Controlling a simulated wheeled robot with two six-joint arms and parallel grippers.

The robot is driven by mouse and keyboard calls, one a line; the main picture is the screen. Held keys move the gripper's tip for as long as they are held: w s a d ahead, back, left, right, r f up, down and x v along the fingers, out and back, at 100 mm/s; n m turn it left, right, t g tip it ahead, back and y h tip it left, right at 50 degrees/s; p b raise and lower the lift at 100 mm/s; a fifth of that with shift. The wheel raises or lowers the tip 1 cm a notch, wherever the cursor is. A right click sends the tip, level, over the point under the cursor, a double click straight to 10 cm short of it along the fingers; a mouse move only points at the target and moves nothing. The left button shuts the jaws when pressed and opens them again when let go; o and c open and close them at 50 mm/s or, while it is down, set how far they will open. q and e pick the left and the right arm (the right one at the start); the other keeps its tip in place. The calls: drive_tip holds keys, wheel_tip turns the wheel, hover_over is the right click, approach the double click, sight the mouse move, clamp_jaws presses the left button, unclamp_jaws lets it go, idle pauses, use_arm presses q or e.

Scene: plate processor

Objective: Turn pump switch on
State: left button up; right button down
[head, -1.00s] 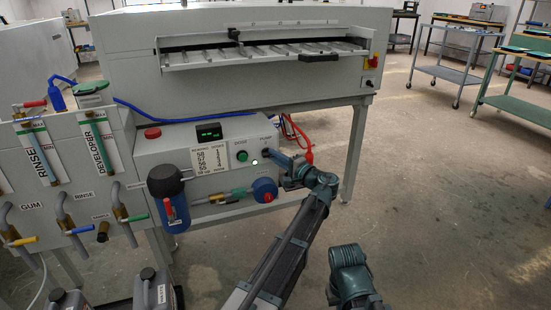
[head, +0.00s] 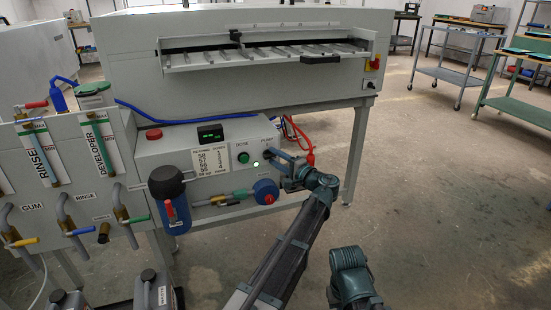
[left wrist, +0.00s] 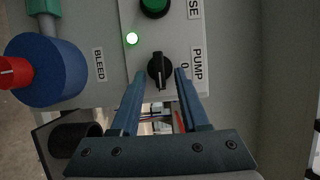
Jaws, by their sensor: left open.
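The pump switch is a black rotary knob (left wrist: 160,68) on the grey control panel, beside the PUMP label in the left wrist view. Its ridge runs up and down in that view, and a partly hidden "0" mark is to its right. My left gripper (left wrist: 161,75) is open, with one blue finger on each side of the knob. I cannot tell whether the fingers touch it. In the head view, my left gripper (head: 277,158) reaches the right end of the control box (head: 165,148) and covers part of the switch area. My right gripper does not show.
A blue round valve (head: 265,191) sits below my left gripper. A blue filter (head: 174,210) hangs in front of the box. Red hose (head: 308,157) runs behind.

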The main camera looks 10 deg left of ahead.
use_arm(q)
drive_tip(key=v, duration=0.7)
